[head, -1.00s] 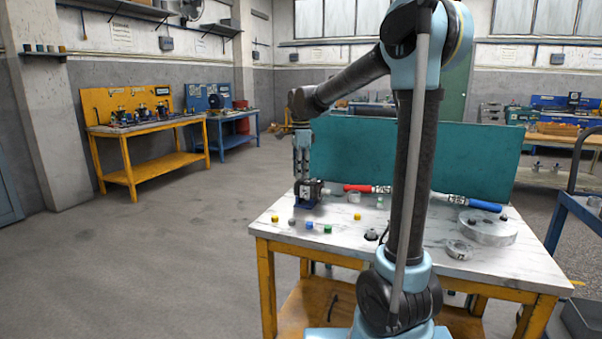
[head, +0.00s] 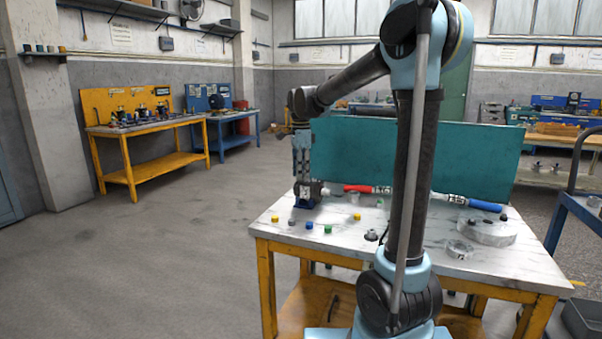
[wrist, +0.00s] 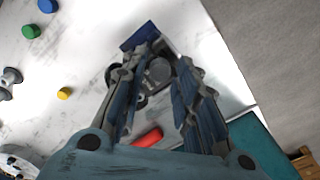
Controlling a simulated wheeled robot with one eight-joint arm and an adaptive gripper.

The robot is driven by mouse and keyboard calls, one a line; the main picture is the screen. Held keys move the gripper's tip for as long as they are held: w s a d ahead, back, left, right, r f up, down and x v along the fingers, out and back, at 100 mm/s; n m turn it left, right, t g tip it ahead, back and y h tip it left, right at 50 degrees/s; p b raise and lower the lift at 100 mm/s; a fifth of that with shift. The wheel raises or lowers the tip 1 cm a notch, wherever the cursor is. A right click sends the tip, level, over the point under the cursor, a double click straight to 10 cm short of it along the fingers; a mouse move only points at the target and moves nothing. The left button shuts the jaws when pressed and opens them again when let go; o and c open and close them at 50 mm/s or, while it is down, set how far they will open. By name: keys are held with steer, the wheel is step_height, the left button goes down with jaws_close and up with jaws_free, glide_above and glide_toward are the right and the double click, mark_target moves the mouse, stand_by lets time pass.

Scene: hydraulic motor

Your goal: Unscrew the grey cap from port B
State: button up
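The hydraulic motor (head: 313,189) stands in a blue holder (head: 306,202) at the table's left back. My gripper (head: 301,178) points down at it from above. In the wrist view my gripper (wrist: 160,72) has its two fingers apart, one on each side of a round grey part (wrist: 158,70) on top of the motor. This may be the grey cap; the port letter cannot be read. I cannot tell whether the fingers touch it. The blue holder (wrist: 139,36) shows just beyond the fingertips.
Loose yellow (head: 275,218), grey (head: 291,222), blue (head: 309,225) and green (head: 328,229) caps lie at the table's front left. A red-handled tool (head: 357,188) lies right of the motor. A teal panel (head: 450,160) closes the table's back.

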steer(key=m, duration=0.9)
stand_by(0.5)
jaws_close()
steer(key=n, duration=0.4)
steer(key=shift+n, duration=0.7)
